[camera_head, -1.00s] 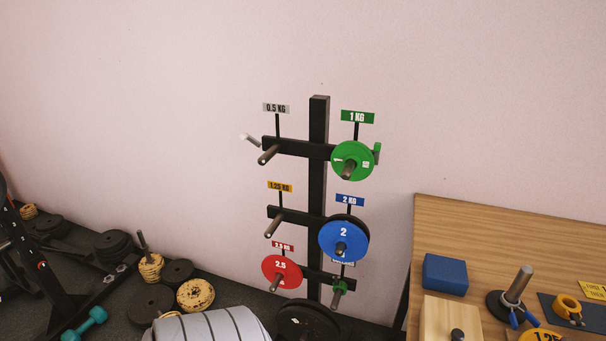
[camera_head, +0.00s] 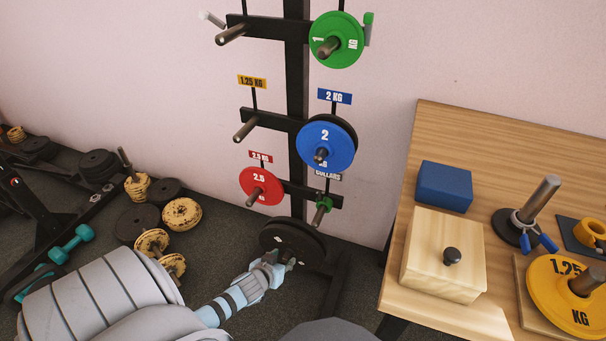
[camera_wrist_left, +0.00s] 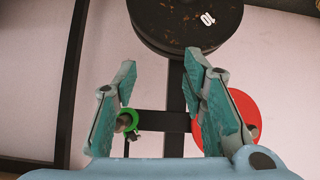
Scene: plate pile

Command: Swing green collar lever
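The green collar (camera_head: 322,206) sits on the lower right peg of the black rack, under a tag reading COLLARS. It also shows in the left wrist view (camera_wrist_left: 128,121), partly hidden behind the left-hand finger. Its lever is too small to make out clearly. My left gripper (camera_head: 284,262) is below and left of the collar in the head view, in front of a dark plate low on the rack. In the left wrist view its two fingers (camera_wrist_left: 163,90) are spread apart with nothing between them. My right gripper is not in view.
The red 2.5 plate (camera_head: 259,187), blue 2 plate (camera_head: 326,147) and green 1 plate (camera_head: 335,40) hang near the collar. Dark plates (camera_head: 290,244) sit lower on the rack. A wooden table (camera_head: 450,128) with a blue block (camera_head: 444,186) stands at right.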

